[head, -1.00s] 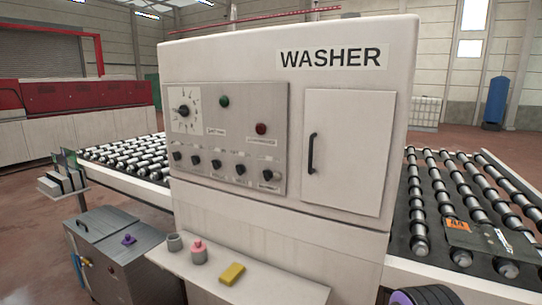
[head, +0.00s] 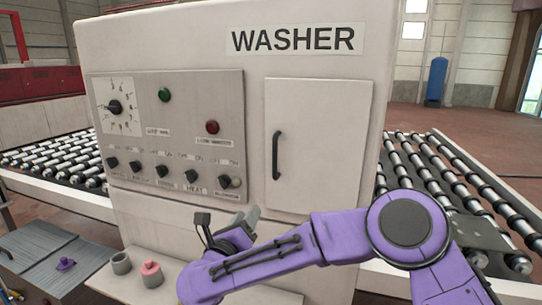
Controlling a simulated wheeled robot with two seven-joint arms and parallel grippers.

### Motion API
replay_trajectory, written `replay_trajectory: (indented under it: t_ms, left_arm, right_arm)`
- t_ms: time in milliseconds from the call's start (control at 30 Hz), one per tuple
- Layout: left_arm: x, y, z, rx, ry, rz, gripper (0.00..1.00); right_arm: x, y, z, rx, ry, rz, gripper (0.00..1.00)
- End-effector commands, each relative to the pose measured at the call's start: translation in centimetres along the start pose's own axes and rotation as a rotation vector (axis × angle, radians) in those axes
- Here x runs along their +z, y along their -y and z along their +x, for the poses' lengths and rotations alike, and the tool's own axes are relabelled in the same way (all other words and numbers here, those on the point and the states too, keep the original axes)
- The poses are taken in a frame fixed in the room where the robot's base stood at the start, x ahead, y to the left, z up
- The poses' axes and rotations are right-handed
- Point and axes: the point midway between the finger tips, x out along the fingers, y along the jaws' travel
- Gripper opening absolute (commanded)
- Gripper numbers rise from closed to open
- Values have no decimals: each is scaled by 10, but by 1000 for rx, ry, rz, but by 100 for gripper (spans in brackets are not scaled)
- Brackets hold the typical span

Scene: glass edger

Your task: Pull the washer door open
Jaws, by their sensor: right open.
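The washer door (head: 325,140) is a pale rectangular panel on the front of the white washer (head: 190,45), under the WASHER label. It looks shut, flush with the front. Its black vertical handle (head: 276,156) is on the door's left side. My right arm is purple and comes in from the lower right. My right gripper (head: 250,216) is open, below and left of the handle and apart from it in the picture. Its fingers are small and partly hidden by the wrist. My left gripper is not in view.
A control panel (head: 230,100) with knobs and green and red buttons is left of the door. A shelf (head: 135,292) below holds a grey cup (head: 121,263) and a pink-topped item (head: 152,274). Roller conveyors (head: 55,160) run out on both sides.

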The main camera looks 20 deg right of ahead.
Motion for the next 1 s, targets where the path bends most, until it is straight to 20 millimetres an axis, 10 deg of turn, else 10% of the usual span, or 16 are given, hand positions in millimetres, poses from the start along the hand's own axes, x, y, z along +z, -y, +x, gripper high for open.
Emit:
replay_trajectory:
  t_ms: [100, 200, 700, 1000]
  left_arm:
    - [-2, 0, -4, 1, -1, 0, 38]
    - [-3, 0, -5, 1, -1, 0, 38]
    - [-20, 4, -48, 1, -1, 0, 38]
    - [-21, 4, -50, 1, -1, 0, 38]
  right_arm:
    - [65, 54, 4, -124, -82, 408, 40]
    - [86, 75, 4, -168, -121, 577, 40]
    - [74, 91, 93, -176, -132, 603, 40]
    - [70, 90, 105, -173, -127, 602, 40]
